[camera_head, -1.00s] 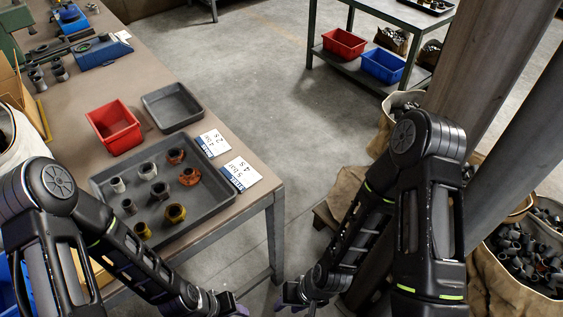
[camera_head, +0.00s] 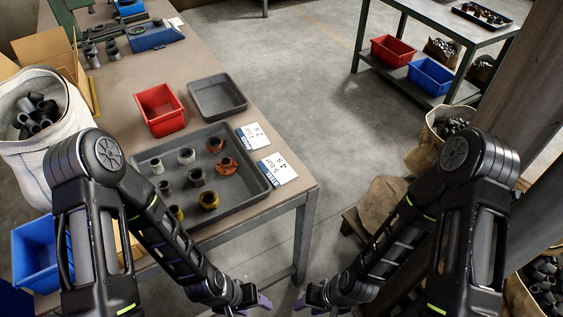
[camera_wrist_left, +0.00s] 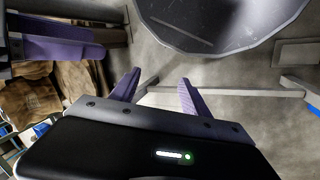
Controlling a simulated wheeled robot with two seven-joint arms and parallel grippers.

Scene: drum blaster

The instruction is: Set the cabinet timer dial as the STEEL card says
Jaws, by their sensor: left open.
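Two white cards with blue bands lie on the table right of the grey part tray: one card (camera_head: 252,136) further back and one card (camera_head: 278,170) nearer. The nearer one seems to read "5 bar" and "4 S"; the blue band lettering is too small to read, so I cannot tell which is STEEL. The cabinet and its timer dial are not in view. My left gripper (camera_head: 248,302) is low beyond the table's front corner; in the left wrist view it (camera_wrist_left: 160,84) is open and empty. My right gripper (camera_head: 314,298) is close beside it, its fingers unclear.
The grey part tray (camera_head: 262,188) holds several fittings. A red bin (camera_head: 160,110) and an empty grey tray (camera_head: 218,96) stand behind it. A blue bin (camera_head: 38,255) and white sack (camera_head: 45,150) are left. Sacks and a post stand right; the middle floor is clear.

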